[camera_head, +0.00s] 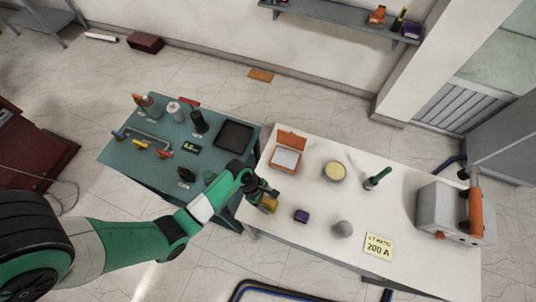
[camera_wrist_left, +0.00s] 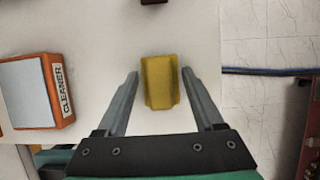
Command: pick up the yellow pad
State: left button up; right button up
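The yellow pad (camera_head: 269,203) lies on the white table (camera_head: 312,260) near its left edge. In the left wrist view the yellow pad (camera_wrist_left: 160,82) sits between the two fingers of my left gripper (camera_wrist_left: 159,88), with a gap on each side. My left gripper (camera_head: 267,192) is open, with its fingers pointing at the pad. In the head view the gripper partly covers the pad. I cannot tell how high the fingers are above the table. My right gripper is not in view.
An orange cleaner box (camera_head: 287,157) stands behind the pad, and it also shows in the left wrist view (camera_wrist_left: 55,92). A purple block (camera_head: 301,216) and a grey cone (camera_head: 342,229) are to the right. A green table (camera_head: 140,165) with several tools adjoins on the left.

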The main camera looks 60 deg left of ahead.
aim_at(272, 202)
pick_arm(q)
grip_shut()
jog(key=shift+r, duration=0.1)
notch_tip(272, 202, up, 3)
jog(key=shift+r+p, duration=0.2)
jog(key=shift+p, duration=0.35)
jog(key=s+d+r+p, duration=0.25)
jog(key=s+r, duration=0.65)
jog(key=s, duration=0.5)
notch_tip(272, 202, up, 7)
jog(key=p, duration=0.6)
jog(key=shift+a+p, duration=0.35)
jog(key=shift+p, duration=0.05)
